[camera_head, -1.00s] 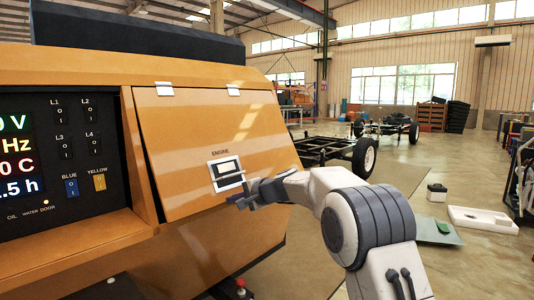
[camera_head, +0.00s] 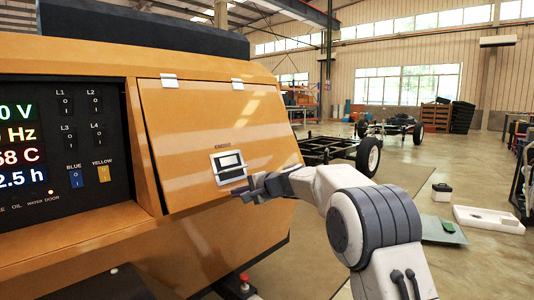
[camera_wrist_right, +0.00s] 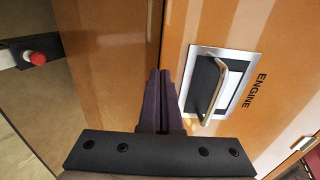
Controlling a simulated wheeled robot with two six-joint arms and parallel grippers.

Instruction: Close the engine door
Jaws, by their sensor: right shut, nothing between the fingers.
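The engine door (camera_head: 190,130) is an orange panel hinged along its top edge, marked ENGINE. It hangs down over its opening; whether its lower edge is flush or slightly ajar I cannot tell. Its handle (camera_head: 230,165) sits in a silver plate near the lower right, and also shows in the right wrist view (camera_wrist_right: 209,92). My right gripper (camera_head: 240,190) is shut and empty, just below the handle. In the wrist view its fingertips (camera_wrist_right: 160,75) lie along the dark seam at the door's lower edge, left of the handle. Whether they touch the door I cannot tell. My left gripper is not in view.
A control panel (camera_head: 75,140) with displays and switches is left of the door. A red button (camera_head: 244,279) stands low by the machine. A wheeled chassis (camera_head: 340,150) is behind, and a white tray (camera_head: 488,219) lies on the open floor at right.

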